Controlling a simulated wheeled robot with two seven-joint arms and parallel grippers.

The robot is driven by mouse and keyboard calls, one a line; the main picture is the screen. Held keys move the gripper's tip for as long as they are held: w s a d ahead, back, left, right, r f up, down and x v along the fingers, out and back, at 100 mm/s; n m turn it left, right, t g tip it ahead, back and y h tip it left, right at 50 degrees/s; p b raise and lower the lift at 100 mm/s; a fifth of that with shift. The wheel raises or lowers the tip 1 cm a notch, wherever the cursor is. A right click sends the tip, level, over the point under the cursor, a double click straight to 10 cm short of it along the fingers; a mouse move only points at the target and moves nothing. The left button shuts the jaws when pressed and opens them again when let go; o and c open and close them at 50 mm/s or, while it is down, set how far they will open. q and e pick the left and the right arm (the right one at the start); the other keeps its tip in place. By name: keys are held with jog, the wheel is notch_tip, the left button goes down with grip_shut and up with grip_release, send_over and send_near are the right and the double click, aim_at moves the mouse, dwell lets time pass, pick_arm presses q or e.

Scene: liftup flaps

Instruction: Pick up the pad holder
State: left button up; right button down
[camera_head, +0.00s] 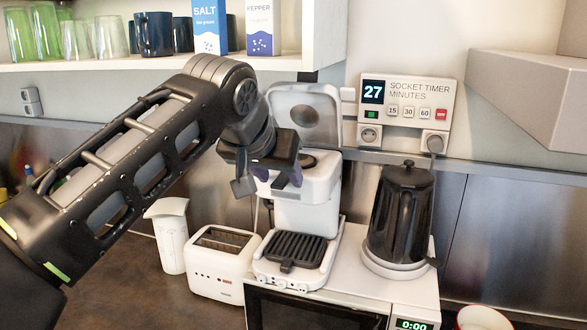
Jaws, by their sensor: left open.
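A white coffee machine (308,205) stands on the microwave with its lid (305,118) raised. A dark round part, which looks like the pad holder (308,161), shows in the opening on top of the machine. It is partly hidden by my left gripper. My left gripper (268,182) is open, with its fingers pointing down at the upper left front of the machine. I see nothing between the fingers. I cannot tell whether the gripper touches the machine. My right gripper is not in view.
A white toaster (222,262) and a white jug (170,240) stand left of the microwave (320,308). A black kettle (399,215) stands to the right on it. A shelf (180,66) with cups and boxes hangs above my arm. A socket timer (405,112) is on the wall.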

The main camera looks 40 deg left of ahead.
pick_arm(q)
jog(key=shift+c, duration=0.2)
grip_shut()
dwell(0.3)
dwell(0.3)
